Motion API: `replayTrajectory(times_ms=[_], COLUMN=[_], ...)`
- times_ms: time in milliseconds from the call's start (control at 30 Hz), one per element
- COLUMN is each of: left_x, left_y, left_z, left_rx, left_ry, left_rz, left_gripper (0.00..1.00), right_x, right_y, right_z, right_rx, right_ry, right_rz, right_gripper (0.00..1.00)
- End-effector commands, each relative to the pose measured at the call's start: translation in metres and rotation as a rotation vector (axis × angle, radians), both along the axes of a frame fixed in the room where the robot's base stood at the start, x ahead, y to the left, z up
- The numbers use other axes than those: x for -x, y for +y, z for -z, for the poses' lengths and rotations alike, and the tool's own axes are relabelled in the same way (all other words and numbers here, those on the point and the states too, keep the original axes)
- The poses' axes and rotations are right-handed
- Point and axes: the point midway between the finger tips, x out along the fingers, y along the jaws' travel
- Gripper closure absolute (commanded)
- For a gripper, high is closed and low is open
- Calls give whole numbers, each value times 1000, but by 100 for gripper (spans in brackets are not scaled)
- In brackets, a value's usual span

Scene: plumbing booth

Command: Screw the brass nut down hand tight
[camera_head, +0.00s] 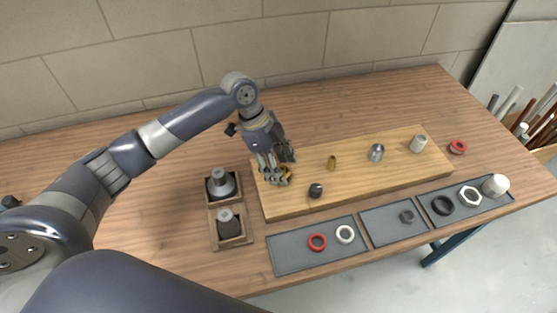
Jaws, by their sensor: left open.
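My left gripper (279,179) is open and points down over the left end of the light wooden board (380,184). A brass-coloured piece (287,171), apparently the brass nut, shows partly between and behind its fingers, low at the board. The fingers hide much of it, and I cannot tell whether they touch it or how it sits on its thread. A small upright brass fitting (332,162) stands on the board to the right, apart from the gripper. My right gripper is not in view.
The board also carries a dark fitting (316,190), a steel fitting (377,152) and a pale cylinder (418,144). Grey trays (290,262) with rings and nuts line the front. Two wooden boxes (212,214) with grey parts stand left. A red ring (458,147) lies right of the board.

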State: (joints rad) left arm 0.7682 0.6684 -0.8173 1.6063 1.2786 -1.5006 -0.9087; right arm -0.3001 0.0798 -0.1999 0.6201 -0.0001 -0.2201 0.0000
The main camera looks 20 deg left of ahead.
Motion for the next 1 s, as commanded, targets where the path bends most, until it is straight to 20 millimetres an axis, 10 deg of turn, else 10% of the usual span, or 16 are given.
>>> replayTrajectory(times_ms=[100,333,1000], left_x=[0,0,-3], left_y=[0,0,-1], left_z=[0,0,1], left_rx=[0,0,0], left_ry=[0,0,0], left_rz=[0,0,341], left_gripper=[46,93,93], right_x=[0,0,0], right_y=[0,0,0], right_z=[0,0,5], right_rx=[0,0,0], right_ry=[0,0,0], right_rz=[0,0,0], right_gripper=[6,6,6])
